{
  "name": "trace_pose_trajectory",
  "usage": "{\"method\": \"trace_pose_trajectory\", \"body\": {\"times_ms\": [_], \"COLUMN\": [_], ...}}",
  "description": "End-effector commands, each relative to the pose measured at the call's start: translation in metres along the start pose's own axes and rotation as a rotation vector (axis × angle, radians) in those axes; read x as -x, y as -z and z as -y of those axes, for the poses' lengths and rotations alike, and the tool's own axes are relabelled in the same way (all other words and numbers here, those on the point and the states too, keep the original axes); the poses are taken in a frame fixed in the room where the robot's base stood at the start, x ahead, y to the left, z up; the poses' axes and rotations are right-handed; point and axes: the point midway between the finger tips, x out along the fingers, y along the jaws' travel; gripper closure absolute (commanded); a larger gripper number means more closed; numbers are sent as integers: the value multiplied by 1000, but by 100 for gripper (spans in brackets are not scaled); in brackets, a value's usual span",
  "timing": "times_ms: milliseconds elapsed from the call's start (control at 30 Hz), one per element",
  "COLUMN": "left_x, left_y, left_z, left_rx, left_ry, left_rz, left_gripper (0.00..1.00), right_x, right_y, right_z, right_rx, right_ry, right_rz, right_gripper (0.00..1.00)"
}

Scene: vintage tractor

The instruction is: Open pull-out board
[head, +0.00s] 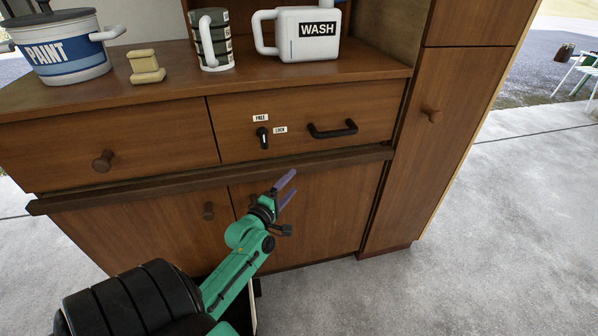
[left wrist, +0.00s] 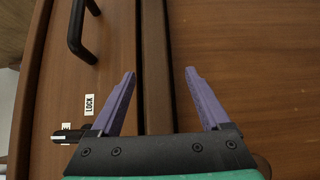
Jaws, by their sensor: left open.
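The pull-out board (head: 335,161) shows as a dark brown strip along the cabinet front, between the drawers above and the doors below. It looks nearly flush under the drawers. My left gripper (head: 295,181) is open and empty in front of the cabinet, just below the strip in the head view. In the left wrist view, the strip (left wrist: 155,60) runs up the picture between the two spread purple fingers (left wrist: 160,72). Neither finger visibly touches it, and the depth gap cannot be told. My right gripper is in neither view.
Above the strip are a black lever (head: 263,138) with FREE and LOCK labels and a black drawer handle (head: 332,130). Wooden knobs (head: 102,161) sit on the left drawer and doors. A paint pot (head: 62,52), a mug (head: 213,42) and a WASH jug (head: 300,35) stand on top.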

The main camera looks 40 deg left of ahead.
Motion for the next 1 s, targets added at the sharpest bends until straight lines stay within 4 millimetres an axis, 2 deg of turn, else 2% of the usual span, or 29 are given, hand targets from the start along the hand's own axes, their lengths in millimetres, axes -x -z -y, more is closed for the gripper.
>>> {"method": "trace_pose_trajectory", "body": {"times_ms": [100,300,433,667,800,867,900,1000], "left_x": [-34,-77,-87,-88,-88,-88,-88,-88], "left_y": [0,-1,0,-1,-1,-1,-1,-1], "left_z": [-1,2,2,1,1,1,1,1], "left_rx": [-2,-2,-3,-4,-4,-4,-4,-4], "left_ry": [-3,1,2,3,3,3,3,2], "left_rz": [0,1,1,1,1,1,1,1], "left_gripper": [20,20,20,20,74,96,100,100], "right_x": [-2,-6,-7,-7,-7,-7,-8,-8], "right_y": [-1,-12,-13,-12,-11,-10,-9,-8], "right_z": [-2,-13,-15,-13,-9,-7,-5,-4], "right_rx": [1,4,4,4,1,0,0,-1], "right_ry": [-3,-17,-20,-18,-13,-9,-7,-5], "right_rz": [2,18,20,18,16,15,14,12], "right_gripper": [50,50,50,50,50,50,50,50]}}
